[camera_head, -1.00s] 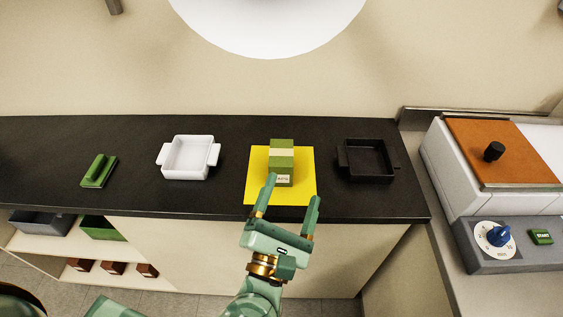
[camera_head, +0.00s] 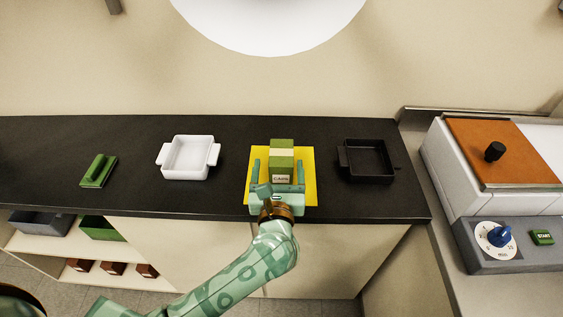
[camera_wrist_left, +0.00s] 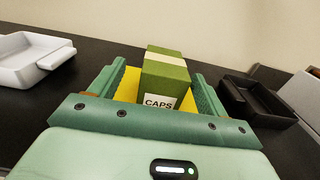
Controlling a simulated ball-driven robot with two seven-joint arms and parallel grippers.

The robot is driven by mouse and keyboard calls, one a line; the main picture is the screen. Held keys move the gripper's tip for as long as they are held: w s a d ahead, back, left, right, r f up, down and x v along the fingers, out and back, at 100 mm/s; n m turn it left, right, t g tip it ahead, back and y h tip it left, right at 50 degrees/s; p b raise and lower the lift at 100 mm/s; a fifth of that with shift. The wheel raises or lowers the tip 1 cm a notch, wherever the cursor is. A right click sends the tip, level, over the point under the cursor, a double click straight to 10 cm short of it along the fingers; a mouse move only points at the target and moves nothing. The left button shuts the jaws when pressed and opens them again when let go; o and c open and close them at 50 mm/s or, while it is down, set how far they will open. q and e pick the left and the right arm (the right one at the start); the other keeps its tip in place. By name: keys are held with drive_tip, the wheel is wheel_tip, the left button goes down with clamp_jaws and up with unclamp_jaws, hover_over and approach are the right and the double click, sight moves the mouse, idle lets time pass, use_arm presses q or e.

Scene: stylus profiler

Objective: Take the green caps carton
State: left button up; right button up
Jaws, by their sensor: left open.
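The green caps carton (camera_head: 282,157) stands upright on a yellow mat (camera_head: 308,195) on the black counter. It has a pale band and a white label. The left wrist view shows the carton (camera_wrist_left: 166,75) with "CAPS" readable on its label. My left gripper (camera_head: 278,172) is open, with one finger on each side of the carton. In the left wrist view the carton stands between the fingers, with gaps visible at both sides. My right gripper is not in view.
A white two-handled tray (camera_head: 188,158) stands left of the mat and a black one (camera_head: 367,160) right of it. A green handled block (camera_head: 98,171) lies farther left. A machine with a blue dial (camera_head: 499,236) stands at right.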

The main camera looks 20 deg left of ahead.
sight(281, 152)
use_arm(q)
drive_tip(key=x, duration=0.4)
drive_tip(key=shift+w+d, duration=0.15)
drive_tip(key=shift+w, duration=0.3)
drive_tip(key=c, duration=1.1)
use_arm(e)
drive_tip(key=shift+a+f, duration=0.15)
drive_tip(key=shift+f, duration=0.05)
use_arm(q)
drive_tip(key=shift+r, duration=0.55)
wheel_tip(281, 152, up, 3)
drive_tip(key=p, duration=0.2)
drive_tip(key=shift+p, duration=0.4)
drive_tip(key=s+d+r+p, duration=0.2)
drive_tip(key=s+r, duration=0.1)
drive_tip(key=s, duration=0.1)
drive_tip(key=s+d+r+p, duration=0.2)
drive_tip(key=s+r+p, duration=0.1)
drive_tip(key=s, duration=0.1)
drive_tip(key=s+d+r+p, duration=0.2)
drive_tip(key=s+r+p, duration=0.1)
drive_tip(key=s, duration=0.1)
drive_tip(key=shift+s+d, duration=0.25)
drive_tip(key=shift+d, duration=0.05)
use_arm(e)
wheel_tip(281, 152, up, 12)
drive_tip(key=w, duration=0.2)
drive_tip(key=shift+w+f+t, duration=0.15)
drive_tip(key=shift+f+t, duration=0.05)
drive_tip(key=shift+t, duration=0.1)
